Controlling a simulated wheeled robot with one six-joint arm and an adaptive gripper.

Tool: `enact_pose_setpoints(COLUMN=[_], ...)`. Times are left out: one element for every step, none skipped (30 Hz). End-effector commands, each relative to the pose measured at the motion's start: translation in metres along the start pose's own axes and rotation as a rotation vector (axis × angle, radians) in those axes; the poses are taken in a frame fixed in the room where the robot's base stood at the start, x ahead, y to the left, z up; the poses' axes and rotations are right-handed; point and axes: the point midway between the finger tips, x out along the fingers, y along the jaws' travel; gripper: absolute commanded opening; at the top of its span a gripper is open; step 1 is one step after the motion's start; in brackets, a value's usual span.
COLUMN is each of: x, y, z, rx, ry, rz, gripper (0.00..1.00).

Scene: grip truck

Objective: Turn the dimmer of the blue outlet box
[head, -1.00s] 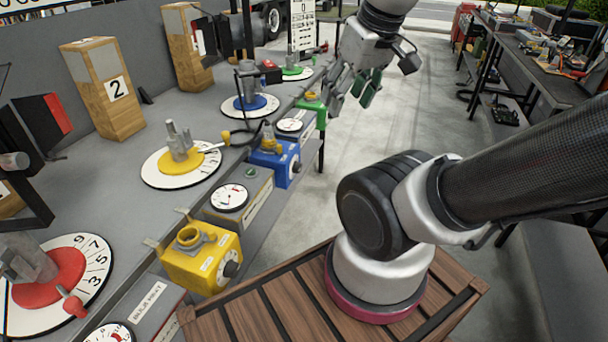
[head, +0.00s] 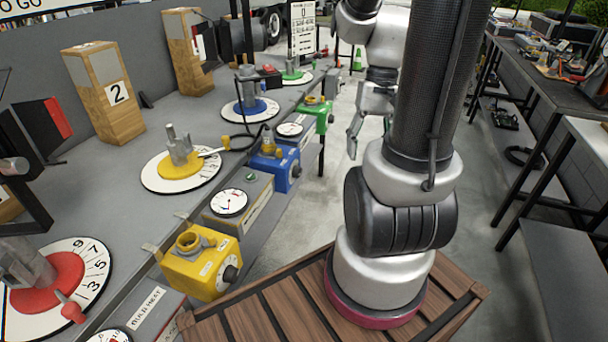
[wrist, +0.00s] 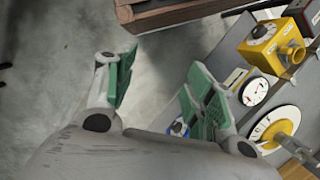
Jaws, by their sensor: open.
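The blue outlet box (head: 276,170) hangs at the table's front edge in the head view, between the yellow box and the green one. Its dark dimmer knob (head: 295,168) is on the side facing the aisle. In the wrist view only a bit of blue (wrist: 180,128) shows beside a finger; the rest is hidden. My gripper (wrist: 158,88) is open and empty, with green pads on its fingers. In the head view it hangs over the aisle, right of the blue box and apart from it, partly hidden by my arm.
The yellow outlet box (head: 203,265) stands nearer, with a dial gauge (head: 229,202) behind it. The green fixture (head: 318,118) sticks out from the table edge beyond the blue box.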

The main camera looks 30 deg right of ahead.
Motion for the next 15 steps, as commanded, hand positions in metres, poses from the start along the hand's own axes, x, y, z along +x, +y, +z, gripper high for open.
enact_pose_setpoints(x=[0.016, 0.025, 0.036, 0.045, 0.054, 0.065, 0.074, 0.082, 0.094, 0.102, 0.11, 0.121, 0.129, 0.137, 0.147], y=[0.005, 0.006, 0.007, 0.008, 0.008, 0.007, 0.006, 0.005, 0.003, 0.002, -0.001, -0.004, -0.006, -0.009, -0.013], z=[-0.003, -0.004, -0.006, -0.006, -0.007, -0.009, -0.01, -0.011, -0.013, -0.015, -0.017, -0.02, -0.022, -0.026, -0.03], rx=[0.069, 0.108, 0.159, 0.199, 0.238, 0.291, 0.33, 0.369, 0.421, 0.461, 0.501, 0.554, 0.594, 0.634, 0.688], ry=[-0.073, -0.113, -0.164, -0.201, -0.239, -0.29, -0.325, -0.361, -0.409, -0.441, -0.476, -0.518, -0.549, -0.579, -0.617], rz=[-0.037, -0.062, -0.098, -0.127, -0.158, -0.2, -0.234, -0.269, -0.318, -0.356, -0.396, -0.452, -0.496, -0.541, -0.602], gripper=[0.54, 0.54, 0.54, 0.54, 0.54, 0.54, 0.54, 0.54, 0.54, 0.54, 0.54, 0.54, 0.54, 0.54, 0.54])
